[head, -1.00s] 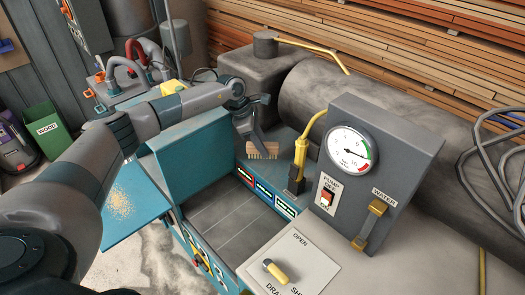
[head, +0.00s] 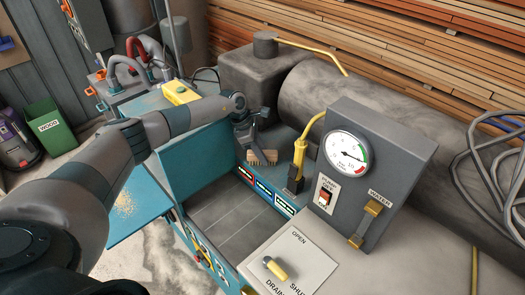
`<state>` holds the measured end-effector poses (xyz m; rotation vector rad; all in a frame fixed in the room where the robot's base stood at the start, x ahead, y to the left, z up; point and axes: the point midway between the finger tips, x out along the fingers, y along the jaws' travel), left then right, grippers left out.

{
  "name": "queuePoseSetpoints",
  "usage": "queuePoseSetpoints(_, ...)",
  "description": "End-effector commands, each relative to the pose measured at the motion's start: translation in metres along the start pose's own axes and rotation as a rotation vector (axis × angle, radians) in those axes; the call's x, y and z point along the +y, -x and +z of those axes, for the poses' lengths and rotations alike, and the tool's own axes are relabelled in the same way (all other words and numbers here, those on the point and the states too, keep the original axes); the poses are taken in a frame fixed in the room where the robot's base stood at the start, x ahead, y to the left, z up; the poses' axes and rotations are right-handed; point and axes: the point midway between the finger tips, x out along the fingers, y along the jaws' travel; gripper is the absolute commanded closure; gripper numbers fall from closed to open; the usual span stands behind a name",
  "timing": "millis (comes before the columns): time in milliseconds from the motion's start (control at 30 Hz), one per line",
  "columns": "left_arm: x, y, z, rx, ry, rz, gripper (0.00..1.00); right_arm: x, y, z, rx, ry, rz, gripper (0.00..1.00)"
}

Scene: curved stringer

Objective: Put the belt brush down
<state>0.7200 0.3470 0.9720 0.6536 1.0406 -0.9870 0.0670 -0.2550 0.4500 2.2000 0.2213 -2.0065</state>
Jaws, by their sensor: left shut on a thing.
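The belt brush (head: 262,157) has pale bristles that point down. It is at the back edge of the open grey bay of the teal machine, left of the yellow handle. My left gripper (head: 250,125) is shut on the brush from above; its fingers and the brush's grip partly merge in the picture. I cannot tell whether the bristles touch the ledge under them. My right gripper is not in view.
The yellow-handled lever (head: 299,155) stands just right of the brush. The grey gauge panel (head: 390,165) rises further right. A teal raised lid (head: 195,160) stands on the left. A grey tank (head: 360,110) lies behind.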

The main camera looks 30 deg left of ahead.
Motion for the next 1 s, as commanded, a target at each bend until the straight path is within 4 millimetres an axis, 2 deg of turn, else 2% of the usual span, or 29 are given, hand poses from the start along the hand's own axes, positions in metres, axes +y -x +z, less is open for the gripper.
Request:
queuePoseSetpoints(367,0.001,-0.004,-0.002,-0.001,0.0,0.001,0.93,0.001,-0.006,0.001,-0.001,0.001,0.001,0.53)
queuePoseSetpoints(400,0.0,-0.002,-0.001,-0.001,0.0,0.001,0.66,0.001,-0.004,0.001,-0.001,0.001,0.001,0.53)
queuePoseSetpoints(433,0.0,-0.002,-0.001,0.0,0.0,0.001,0.58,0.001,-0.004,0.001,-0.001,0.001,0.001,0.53)
queuePoseSetpoints(467,0.0,-0.002,-0.001,0.0,0.0,0.001,0.56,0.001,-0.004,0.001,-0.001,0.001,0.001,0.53)
queuePoseSetpoints(900,0.0,0.001,0.001,0.0,0.0,0.001,0.56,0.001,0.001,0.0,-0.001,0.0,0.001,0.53)
queuePoseSetpoints(1000,0.002,0.006,-0.001,-0.002,-0.001,0.004,0.56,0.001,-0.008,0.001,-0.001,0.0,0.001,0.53)
